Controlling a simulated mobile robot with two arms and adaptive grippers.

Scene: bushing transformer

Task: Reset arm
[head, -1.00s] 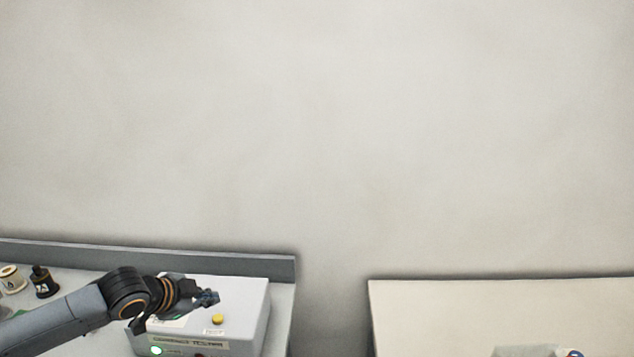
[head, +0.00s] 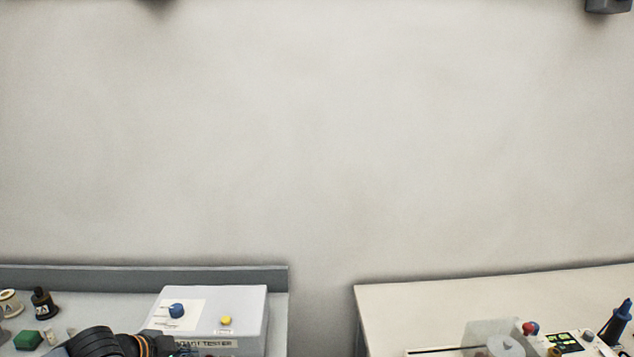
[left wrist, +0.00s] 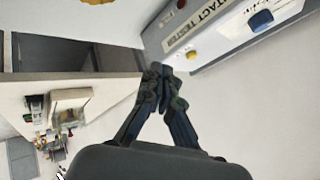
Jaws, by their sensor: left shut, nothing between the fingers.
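My left arm comes in at the bottom left of the head view, in front of the grey tester box (head: 250,305). Its wrist joint shows there, and the fingers are mostly cut off by the lower edge. In the left wrist view my left gripper (left wrist: 160,75) is shut, its fingertips together and nothing between them. The tester box (left wrist: 225,35), labelled "TACT TESTER", appears beyond the fingertips with a blue knob (left wrist: 261,20) and a yellow button (left wrist: 191,55). My right gripper is in neither view.
A black bushing-like part (head: 43,304), a cream one (head: 10,303) and a green block (head: 27,340) stand on the left bench. A gap separates it from the right table (head: 400,300), which bears a device with a lit display (head: 565,341) and a blue-black tool (head: 614,322).

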